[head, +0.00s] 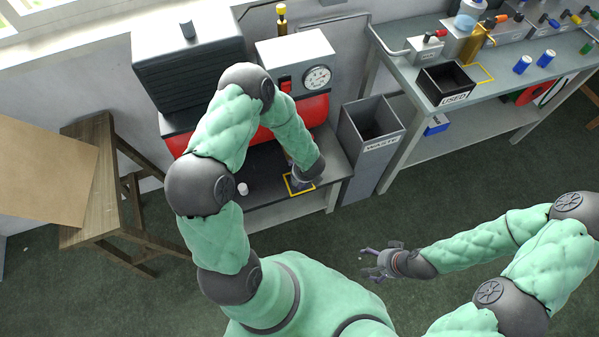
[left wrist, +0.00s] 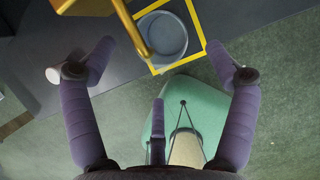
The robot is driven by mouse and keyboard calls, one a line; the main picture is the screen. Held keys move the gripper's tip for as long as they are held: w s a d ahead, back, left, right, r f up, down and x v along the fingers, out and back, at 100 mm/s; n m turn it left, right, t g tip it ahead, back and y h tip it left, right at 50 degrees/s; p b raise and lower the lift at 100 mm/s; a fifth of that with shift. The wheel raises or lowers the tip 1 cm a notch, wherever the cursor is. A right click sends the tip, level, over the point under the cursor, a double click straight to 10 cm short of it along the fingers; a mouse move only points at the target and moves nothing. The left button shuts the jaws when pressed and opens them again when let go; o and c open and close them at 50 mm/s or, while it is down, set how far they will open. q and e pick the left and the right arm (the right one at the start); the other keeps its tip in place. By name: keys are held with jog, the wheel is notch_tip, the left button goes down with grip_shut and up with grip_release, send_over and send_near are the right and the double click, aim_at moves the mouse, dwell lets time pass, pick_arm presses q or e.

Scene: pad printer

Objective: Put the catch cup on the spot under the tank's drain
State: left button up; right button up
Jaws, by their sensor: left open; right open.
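The catch cup (left wrist: 163,38) is a round grey-blue cup, seen from above in the left wrist view. It stands inside the yellow square outline (left wrist: 203,28) on the dark bench top. A gold pipe (left wrist: 128,22) reaches over the cup's left rim in that view. My left gripper (left wrist: 160,55) is open around the near side of the cup, its fingers apart from it. In the head view my left wrist hides most of that gripper and cup; part of the yellow outline (head: 289,188) shows. My right gripper (head: 376,264) is open and empty above the floor.
A small white object (head: 243,188) lies left of the outline. A second bench (head: 490,95) holds a USED box (head: 447,83).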

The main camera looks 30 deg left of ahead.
pick_arm(q)
jog(key=p+v, duration=0.2)
jog(key=v, duration=0.4)
jog(key=s+d+f+n+g+h, duration=0.1)
jog(key=s+d+n, duration=0.6)
jog(key=n, duration=0.7)
jog(key=s+d+f+n+g+h, duration=0.1)
jog(key=s+d+f+n+h, duration=0.2)
jog(key=n, duration=1.1)
jog(key=s+d+h, duration=0.3)
jog(key=s+d, duration=0.1)
jog(key=shift+s+d+f+n, duration=0.2)
jog(key=shift+d+f+n, duration=0.1)
jog(key=shift+d, duration=0.05)
